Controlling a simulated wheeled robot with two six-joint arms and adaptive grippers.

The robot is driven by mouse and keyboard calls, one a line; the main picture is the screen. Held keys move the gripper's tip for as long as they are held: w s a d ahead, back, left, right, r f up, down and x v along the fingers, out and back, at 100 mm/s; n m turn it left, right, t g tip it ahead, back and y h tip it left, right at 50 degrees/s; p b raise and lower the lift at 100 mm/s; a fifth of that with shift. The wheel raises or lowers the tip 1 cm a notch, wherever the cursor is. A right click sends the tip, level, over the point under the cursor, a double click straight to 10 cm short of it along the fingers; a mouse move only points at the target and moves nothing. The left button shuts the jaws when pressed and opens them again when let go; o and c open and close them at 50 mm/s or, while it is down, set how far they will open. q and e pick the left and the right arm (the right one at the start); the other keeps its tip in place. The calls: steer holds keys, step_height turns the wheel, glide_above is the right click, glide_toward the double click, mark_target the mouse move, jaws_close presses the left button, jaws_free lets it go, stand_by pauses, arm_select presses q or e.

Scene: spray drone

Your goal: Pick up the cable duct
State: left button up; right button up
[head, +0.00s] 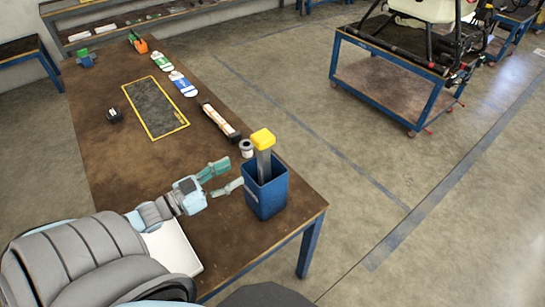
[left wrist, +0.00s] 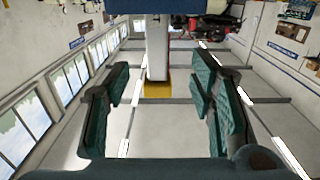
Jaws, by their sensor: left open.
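The cable duct, seemingly the upright grey bar (head: 264,163) with a yellow cap, stands in a blue bin (head: 265,198) near the table's front right corner. In the left wrist view, the duct (left wrist: 158,50) hangs upside down in the picture, between the two fingers but beyond them. My left gripper (head: 226,178) is open and empty, just left of the bin, with its green-padded fingers pointing toward the duct. The gripper (left wrist: 161,95) also shows in the left wrist view. The duct's lower part is hidden inside the bin. My right gripper is not in view.
The brown table (head: 105,165) holds a small roll (head: 246,148) beside the bin, a long dark-and-white box (head: 220,122), a yellow-edged mat (head: 155,108) and a small black object (head: 114,114). A white panel (head: 173,249) lies under my left arm. The table's middle is mostly clear.

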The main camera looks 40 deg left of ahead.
mark_target(259, 159)
arm_select(q)
steer(key=x, duration=0.1)
steer(key=b+x, duration=0.1)
steer(key=x, duration=0.1)
steer(key=b+x, duration=0.1)
steer(key=x, duration=0.1)
steer(key=shift+w+d+r, duration=0.15)
steer(key=shift+d+r, duration=0.05)
steer(key=shift+d, duration=0.15)
steer(key=x, duration=0.6)
steer(key=shift+w, duration=0.25)
steer(key=shift+s+r, duration=0.1)
steer(key=shift+s, duration=0.1)
steer(key=shift+c, duration=0.6)
steer(key=shift+b, duration=0.3)
jaws_close()
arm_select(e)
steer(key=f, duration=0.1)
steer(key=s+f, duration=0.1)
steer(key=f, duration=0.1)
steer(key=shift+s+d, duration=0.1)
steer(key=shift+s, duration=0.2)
